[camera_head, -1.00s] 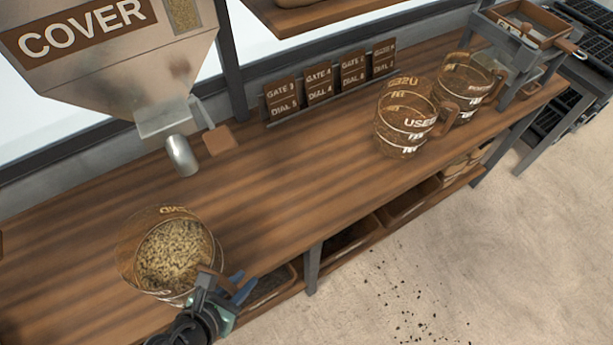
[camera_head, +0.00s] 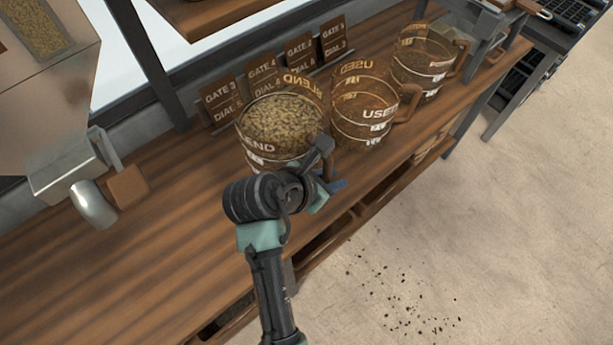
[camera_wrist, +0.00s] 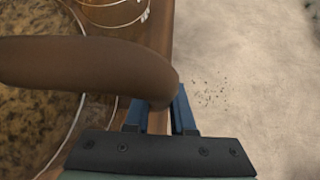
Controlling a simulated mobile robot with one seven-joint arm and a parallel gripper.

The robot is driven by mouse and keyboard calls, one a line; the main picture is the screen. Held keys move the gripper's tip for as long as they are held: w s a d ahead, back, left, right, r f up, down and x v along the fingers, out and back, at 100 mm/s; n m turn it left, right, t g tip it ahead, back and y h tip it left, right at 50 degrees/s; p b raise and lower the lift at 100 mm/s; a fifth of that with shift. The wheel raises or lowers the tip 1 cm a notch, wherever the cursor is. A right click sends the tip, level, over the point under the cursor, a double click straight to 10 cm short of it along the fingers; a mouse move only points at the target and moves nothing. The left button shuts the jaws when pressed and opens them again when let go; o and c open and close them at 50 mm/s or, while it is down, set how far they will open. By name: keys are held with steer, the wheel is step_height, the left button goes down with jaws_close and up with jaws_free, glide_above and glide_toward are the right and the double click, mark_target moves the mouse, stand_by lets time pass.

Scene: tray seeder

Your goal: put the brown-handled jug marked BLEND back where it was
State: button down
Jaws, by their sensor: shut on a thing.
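The clear jug marked BLEND (camera_head: 282,128) is filled with a speckled tan mix and is upright at the bench, left of a jug marked USED (camera_head: 362,112). Its brown handle (camera_wrist: 85,65) crosses the wrist view, with the speckled mix (camera_wrist: 35,125) beside it. My gripper (camera_head: 331,172) is at the handle on the jug's front right; its blue fingers (camera_wrist: 165,118) are shut on the handle. Whether the jug's base touches the bench is hard to tell.
Another clear jug (camera_head: 425,68) stands right of the USED jug. Brown gate and dial cards (camera_head: 262,78) stand behind. A hopper spout (camera_head: 92,203) hangs at left. The bench (camera_head: 150,255) is clear at front left. Dark crumbs (camera_head: 410,305) lie on the floor.

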steer(key=shift+f+b, duration=0.55)
steer(key=shift+f, duration=4.25)
steer(key=c, duration=0.8)
jaws_free()
steer(key=shift+f, duration=0.1)
steer(key=shift+o, duration=0.2)
steer(key=p+v, duration=0.1)
steer(key=v, duration=1.1)
